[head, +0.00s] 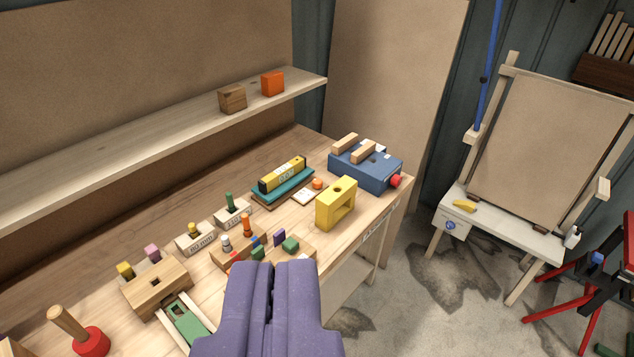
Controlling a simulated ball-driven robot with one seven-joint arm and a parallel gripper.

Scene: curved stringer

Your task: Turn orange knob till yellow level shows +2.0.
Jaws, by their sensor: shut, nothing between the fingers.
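The yellow level (283,174) lies on a teal and brown base (284,187) toward the back of the workbench. A small dark display with light characters shows on its side, too small to read. A small orange knob (317,183) sits just right of the level's base, beside a small white plate (303,197). My purple gripper (272,268) is at the lower middle of the view, nearer to me than the level and knob and apart from both. Its fingers are together and empty.
A yellow block with an opening (336,204) stands in front of the knob. A blue box with a red knob (365,167) is behind and right. Several pegs and blocks crowd the bench left of my gripper. A wooden shelf (150,128) runs above the bench's back. The bench edge is at right.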

